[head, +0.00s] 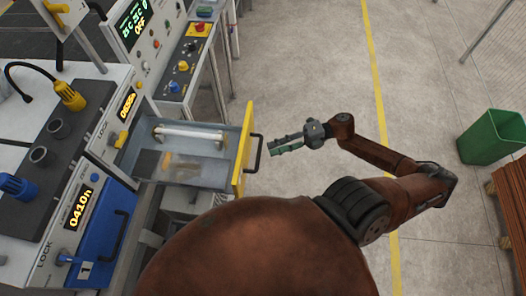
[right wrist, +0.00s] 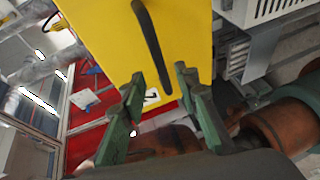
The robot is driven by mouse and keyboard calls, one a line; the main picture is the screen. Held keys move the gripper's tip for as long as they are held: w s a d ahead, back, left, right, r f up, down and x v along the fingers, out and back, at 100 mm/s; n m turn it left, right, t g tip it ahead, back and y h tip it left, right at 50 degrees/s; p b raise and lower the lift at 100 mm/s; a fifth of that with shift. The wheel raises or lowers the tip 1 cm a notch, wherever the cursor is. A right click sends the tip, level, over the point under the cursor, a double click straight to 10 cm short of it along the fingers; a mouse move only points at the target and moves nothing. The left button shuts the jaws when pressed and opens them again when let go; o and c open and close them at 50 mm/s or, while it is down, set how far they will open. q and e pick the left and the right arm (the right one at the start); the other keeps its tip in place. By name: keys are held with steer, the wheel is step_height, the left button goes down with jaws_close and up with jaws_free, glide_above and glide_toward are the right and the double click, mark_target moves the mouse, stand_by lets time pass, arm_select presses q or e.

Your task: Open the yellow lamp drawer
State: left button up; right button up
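The yellow lamp drawer (head: 243,150) is pulled out from the machine, and its grey tray holds a white tube (head: 188,133) and some small tan items. Its black handle (head: 257,153) is on the yellow front. My right gripper (head: 273,148) is just right of the handle, apparently apart from it. In the right wrist view the yellow front (right wrist: 100,40) fills the top, with the black handle (right wrist: 150,45) running down toward the gap between my open green fingers (right wrist: 156,85). Nothing is held. My left gripper is out of view.
A blue drawer (head: 97,222) marked 1 is beside the yellow one. A yellow lamp (head: 69,96) and a blue lamp (head: 15,186) sit on the machine top. A green bin (head: 490,138) stands at the right. The floor right of the drawer is clear.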

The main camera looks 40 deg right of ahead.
steer(key=v, duration=0.5)
steer(key=shift+d, duration=0.1)
steer(key=shift+w, duration=0.1)
stand_by(0.3)
